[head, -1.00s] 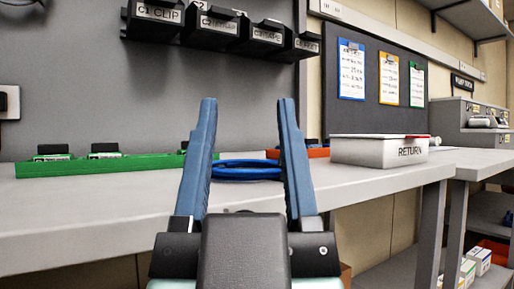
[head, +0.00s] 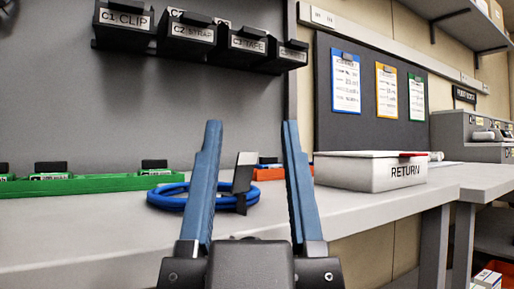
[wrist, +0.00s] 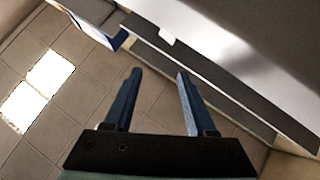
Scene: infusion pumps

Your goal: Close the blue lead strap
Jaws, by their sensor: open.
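A coiled blue lead (head: 166,198) lies on the grey bench in the head view, partly hidden behind my left finger. A dark strap with a pale grey upper end (head: 244,178) stands up at the coil's right side and looks unfastened. My gripper (head: 252,124) is open and empty, with its blue fingers pointing up in the picture. The strap shows in the gap between the fingers, beyond them; I see no contact. In the wrist view my gripper (wrist: 157,73) is also open, over floor and furniture edges, and neither lead nor strap shows there.
A green rack (head: 90,183) stands at the bench's back left. An orange tray (head: 270,172) is behind the strap. A white RETURN box (head: 370,171) stands at right. Labelled black bins (head: 190,34) hang above. The front of the bench (head: 90,235) is clear.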

